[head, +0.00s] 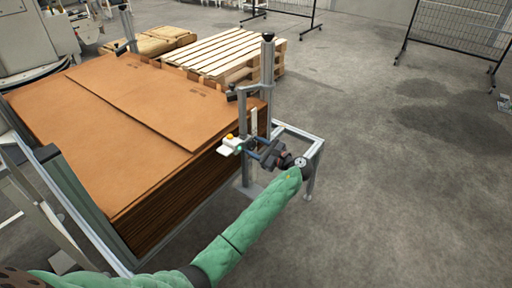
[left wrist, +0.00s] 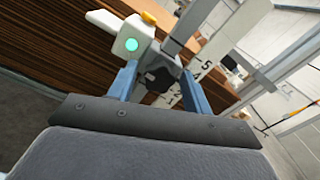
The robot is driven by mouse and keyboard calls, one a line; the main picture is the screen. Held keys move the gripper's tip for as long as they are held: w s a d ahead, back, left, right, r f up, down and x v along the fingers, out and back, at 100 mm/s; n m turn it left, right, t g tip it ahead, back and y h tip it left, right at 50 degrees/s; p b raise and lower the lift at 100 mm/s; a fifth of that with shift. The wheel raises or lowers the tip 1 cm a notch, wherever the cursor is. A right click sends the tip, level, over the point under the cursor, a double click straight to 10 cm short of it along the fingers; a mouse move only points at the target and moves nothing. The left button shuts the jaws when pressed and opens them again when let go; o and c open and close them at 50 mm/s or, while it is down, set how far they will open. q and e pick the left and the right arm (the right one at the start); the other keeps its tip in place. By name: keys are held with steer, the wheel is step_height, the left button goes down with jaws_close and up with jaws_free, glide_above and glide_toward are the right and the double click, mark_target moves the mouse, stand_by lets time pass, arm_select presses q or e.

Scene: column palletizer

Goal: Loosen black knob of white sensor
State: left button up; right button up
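The white sensor (head: 231,145) with an orange top and a lit green spot is mounted beside a grey upright post at the corner of the cardboard stack. The white sensor also shows at the upper middle of the left wrist view (left wrist: 133,38). The black knob (left wrist: 158,72) sits just below and right of it, beside a numbered scale. My left gripper (head: 262,149) reaches in from the lower right of the post. In the left wrist view its two blue fingers (left wrist: 158,84) are apart, with the black knob between and beyond their tips. I cannot tell whether they touch it. My right gripper is not in view.
The tall stack of brown cardboard sheets (head: 125,130) fills the left side. A metal frame (head: 300,140) stands right of the post. Wooden pallets (head: 225,52) lie behind. The concrete floor (head: 400,180) on the right is clear.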

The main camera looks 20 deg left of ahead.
arm_select(q)
steer(key=c, duration=0.7)
steer(key=shift+c, duration=0.2)
